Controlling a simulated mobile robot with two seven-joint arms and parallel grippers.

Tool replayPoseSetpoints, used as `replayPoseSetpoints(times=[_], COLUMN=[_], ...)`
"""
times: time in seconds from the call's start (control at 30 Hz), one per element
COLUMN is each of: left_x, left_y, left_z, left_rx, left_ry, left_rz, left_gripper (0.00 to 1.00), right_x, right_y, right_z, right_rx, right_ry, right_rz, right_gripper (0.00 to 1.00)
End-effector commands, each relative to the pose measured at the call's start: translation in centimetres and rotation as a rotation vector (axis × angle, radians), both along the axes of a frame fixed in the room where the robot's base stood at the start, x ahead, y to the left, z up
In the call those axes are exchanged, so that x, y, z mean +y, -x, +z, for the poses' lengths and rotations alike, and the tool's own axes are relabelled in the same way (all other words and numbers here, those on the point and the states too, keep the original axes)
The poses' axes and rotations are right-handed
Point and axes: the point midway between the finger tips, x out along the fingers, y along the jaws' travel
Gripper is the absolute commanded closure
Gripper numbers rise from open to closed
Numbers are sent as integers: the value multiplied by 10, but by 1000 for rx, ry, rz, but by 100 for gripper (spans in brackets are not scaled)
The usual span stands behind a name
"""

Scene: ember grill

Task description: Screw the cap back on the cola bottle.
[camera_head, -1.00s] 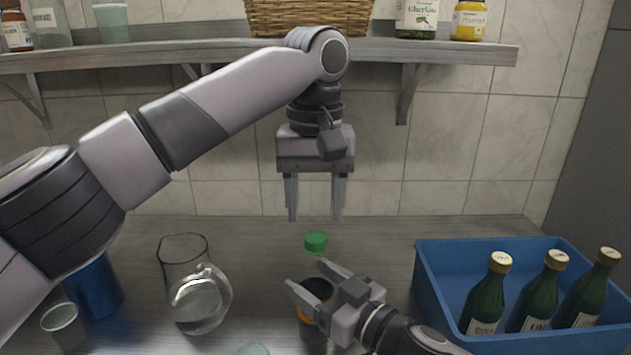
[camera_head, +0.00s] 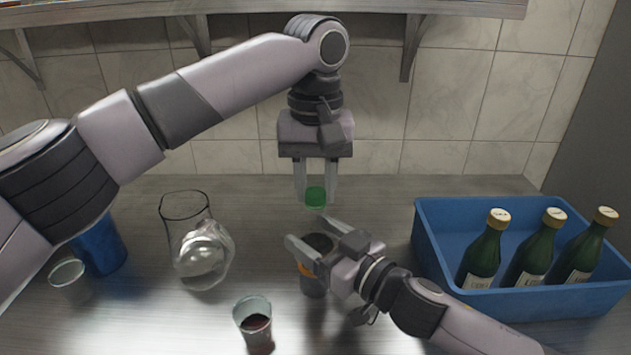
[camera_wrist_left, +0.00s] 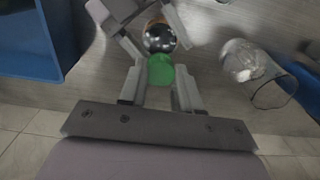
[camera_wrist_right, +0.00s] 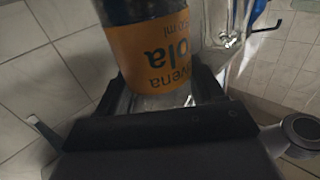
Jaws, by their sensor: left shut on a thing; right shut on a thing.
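The green cap (camera_head: 315,197) is between the fingertips of my left gripper (camera_head: 316,190), which is shut on it from above. In the left wrist view, the cap (camera_wrist_left: 161,70) sits between the fingers beside the dark round top of the cola bottle (camera_wrist_left: 159,38). The cap is apart from the bottle in the head view, behind it. My right gripper (camera_head: 325,238) is shut around the dark cola bottle (camera_head: 313,285) with an orange label. The right wrist view shows that label (camera_wrist_right: 158,55) close between the fingers. My right gripper hides part of the bottle.
A blue crate (camera_head: 440,255) with green bottles stands on the right. A glass jug (camera_head: 200,250), a blue cup (camera_head: 100,247) and a clear cup (camera_head: 68,275) are on the left. A glass with dark drink (camera_head: 255,325) stands in front. A shelf (camera_head: 350,8) runs above.

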Motion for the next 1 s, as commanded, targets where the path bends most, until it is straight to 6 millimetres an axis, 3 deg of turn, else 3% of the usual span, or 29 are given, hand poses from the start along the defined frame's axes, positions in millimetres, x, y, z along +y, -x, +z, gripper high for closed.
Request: replayPoseSetpoints(times=[0.23, 0.8, 1.0], left_x=[0, 0, 0], left_y=[0, 0, 0], left_z=[-1, -1, -1], left_rx=[2, 1, 0], left_ry=[2, 2, 0], left_rz=[-158, -1066, -1299], left_gripper=[100, 100, 100], right_x=[0, 0, 0], right_y=[0, 0, 0], right_z=[0, 0, 0], right_rx=[1, 0, 0], right_ry=[-1, 0, 0], right_rz=[0, 0, 0], right_gripper=[100, 100, 100])
